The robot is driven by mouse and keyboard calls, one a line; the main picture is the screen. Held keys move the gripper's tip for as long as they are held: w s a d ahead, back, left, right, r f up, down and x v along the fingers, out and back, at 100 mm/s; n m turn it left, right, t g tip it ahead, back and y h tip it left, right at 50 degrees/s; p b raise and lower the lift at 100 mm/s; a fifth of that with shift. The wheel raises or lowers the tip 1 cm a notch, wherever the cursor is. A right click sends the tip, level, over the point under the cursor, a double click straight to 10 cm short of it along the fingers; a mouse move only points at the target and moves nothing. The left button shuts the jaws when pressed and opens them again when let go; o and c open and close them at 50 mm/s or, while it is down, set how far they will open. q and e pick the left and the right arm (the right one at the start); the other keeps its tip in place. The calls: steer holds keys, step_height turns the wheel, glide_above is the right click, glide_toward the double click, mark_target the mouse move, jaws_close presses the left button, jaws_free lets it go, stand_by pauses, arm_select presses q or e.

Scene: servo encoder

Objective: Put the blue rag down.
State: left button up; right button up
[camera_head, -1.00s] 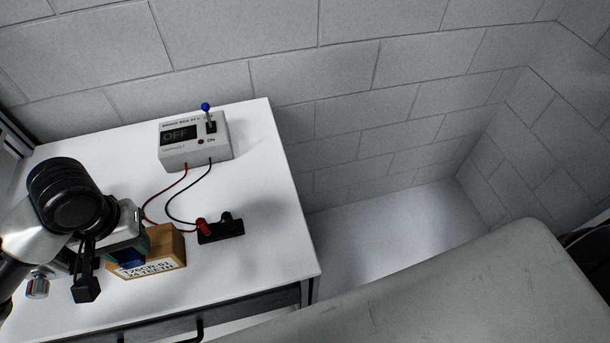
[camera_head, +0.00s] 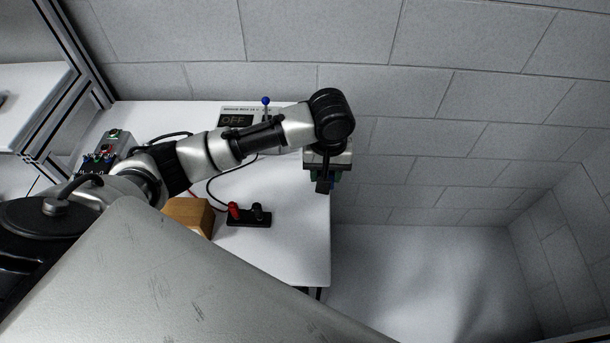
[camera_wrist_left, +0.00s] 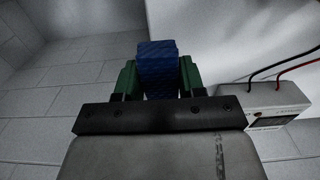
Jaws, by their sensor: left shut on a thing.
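My left gripper (camera_head: 324,184) hangs at the right edge of the white table (camera_head: 290,240) in the head view, with its jaws pointing down. In the left wrist view the blue rag (camera_wrist_left: 158,68) is held between the green fingers of the left gripper (camera_wrist_left: 158,78). The rag looks folded into a small block. In the head view the rag is mostly hidden by the gripper. My right gripper is not in view.
A power box (camera_head: 236,118) reading OFF stands at the back of the table, partly behind my arm. A wooden block (camera_head: 190,215) and a black terminal block (camera_head: 249,217) stand nearer the front. A small device (camera_head: 115,141) is at the left. Open floor lies right of the table.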

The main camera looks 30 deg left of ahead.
arm_select(q)
glide_above(304, 184)
steer(key=f, duration=0.3)
steer(key=shift+s+d+p, duration=0.15)
steer(key=shift+d+p, duration=0.2)
steer(key=shift+p, duration=0.05)
steer(key=shift+a+f, duration=0.25)
steer(key=shift+f, duration=0.15)
step_height(304, 184, down, 3)
steer(key=shift+a+f+p, duration=0.1)
steer(key=shift+f+p, duration=0.05)
steer(key=shift+p, duration=0.3)
steer(key=shift+f, duration=0.3)
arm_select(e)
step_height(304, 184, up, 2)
arm_select(q)
steer(key=shift+f, duration=0.1)
steer(key=o, duration=1)
